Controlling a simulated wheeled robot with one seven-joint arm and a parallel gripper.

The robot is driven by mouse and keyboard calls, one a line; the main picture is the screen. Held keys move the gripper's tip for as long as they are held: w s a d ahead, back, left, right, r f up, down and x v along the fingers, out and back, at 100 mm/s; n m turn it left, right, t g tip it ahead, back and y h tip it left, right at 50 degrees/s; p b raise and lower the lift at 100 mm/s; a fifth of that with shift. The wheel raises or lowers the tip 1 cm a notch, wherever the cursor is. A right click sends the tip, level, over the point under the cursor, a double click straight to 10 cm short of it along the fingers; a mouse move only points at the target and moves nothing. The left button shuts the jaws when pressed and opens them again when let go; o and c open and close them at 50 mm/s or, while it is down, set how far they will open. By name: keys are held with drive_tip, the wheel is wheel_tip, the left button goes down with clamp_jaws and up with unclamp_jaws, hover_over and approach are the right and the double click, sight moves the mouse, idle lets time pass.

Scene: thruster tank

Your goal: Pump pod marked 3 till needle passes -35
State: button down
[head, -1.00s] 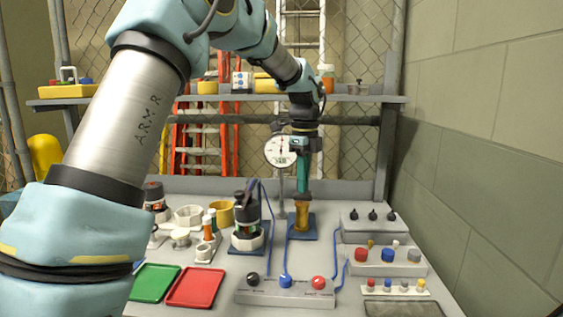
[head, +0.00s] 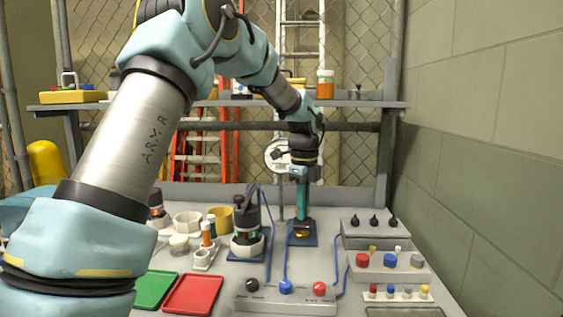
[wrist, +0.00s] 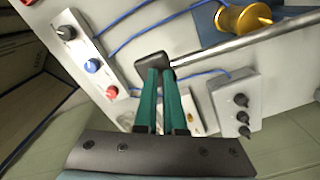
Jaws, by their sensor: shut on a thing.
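My gripper (head: 303,217) points down over the bench, its teal fingers in front of a brass-coloured pump body (head: 301,236) on a blue plate. In the wrist view the fingers (wrist: 157,72) are close together at the dark end (wrist: 152,64) of a grey metal rod (wrist: 225,47), and appear shut on it. The rod runs off to the upper right, past the brass body (wrist: 238,20), which stands clear of the fingertips. A dark-topped pod (head: 246,224) stands left of the gripper. I can read no number on it. The white round gauge (head: 277,154) is partly hidden by my wrist; its needle is unreadable.
A grey box (head: 285,297) with black, blue and red knobs lies in front, with blue hoses. A box with several black knobs (head: 372,237) is at right. Red (head: 195,294) and green (head: 153,289) trays lie left. A shelf (head: 220,104) crosses behind.

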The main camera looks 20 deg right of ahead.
wheel_tip(320, 180, up, 12)
drive_tip(key=p, duration=0.9)
drive_tip(key=shift+f, duration=0.25)
wheel_tip(320, 180, down, 13)
drive_tip(key=b, duration=0.5)
drive_tip(key=shift+a+f+b, duration=0.15)
drive_tip(key=shift+b, duration=0.2)
wheel_tip(320, 180, up, 13)
drive_tip(key=p, duration=1)
drive_tip(key=shift+r, duration=0.2)
